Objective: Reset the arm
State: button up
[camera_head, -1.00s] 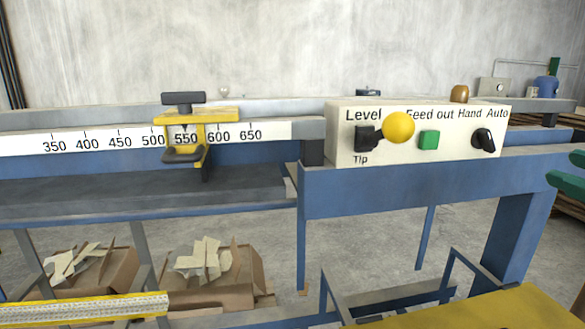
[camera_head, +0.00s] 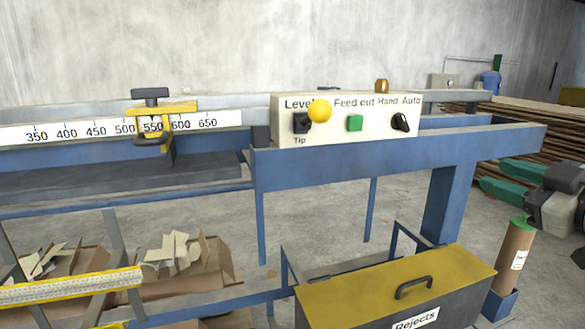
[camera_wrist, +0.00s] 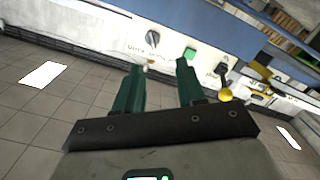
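My gripper (camera_head: 494,175) is at the right edge of the head view, with two green fingers and a grey body. In the wrist view my gripper (camera_wrist: 160,66) is open, with a clear gap between the fingers and nothing held. The white control panel (camera_head: 345,132) is left of it in the head view and apart from it. The panel has a yellow ball knob (camera_head: 319,111), a green button (camera_head: 355,123) and a black Hand/Auto switch (camera_head: 401,122). In the wrist view the panel appears tilted beyond the fingertips, with the green button (camera_wrist: 190,53) visible.
A yellow-lidded Rejects bin (camera_head: 395,285) stands at the front. A brown tube with a green top (camera_head: 514,258) stands to its right. Stacked boards (camera_head: 480,125) lie behind my gripper. Boxes of scraps (camera_head: 180,262) are under the bench. Floor shows between the bench legs.

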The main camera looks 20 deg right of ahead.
jog(key=s+a+f+m+g+p, duration=0.1)
jog(key=a+f+m+g, duration=0.2)
jog(key=f, duration=0.7)
jog(key=s+a+f+g, duration=0.15)
jog(key=a+f, duration=0.35)
jog(key=f, duration=0.5)
jog(key=s+a+f+m+g+p, duration=0.1)
jog(key=a+f+m+g, duration=0.2)
jog(key=f, duration=0.6)
jog(key=s+a+f+g, duration=0.3)
jog(key=s+f, duration=0.5)
jog(key=s, duration=0.3)
jog(key=s+a+f+m+g+p, duration=0.1)
jog(key=s+a+f+g, duration=0.2)
jog(key=s+f+g, duration=0.3)
jog(key=s+f, duration=0.3)
jog(key=s, duration=0.1)
jog(key=shift+s+a+f+h, duration=0.15)
jog(key=shift+s+h, duration=0.25)
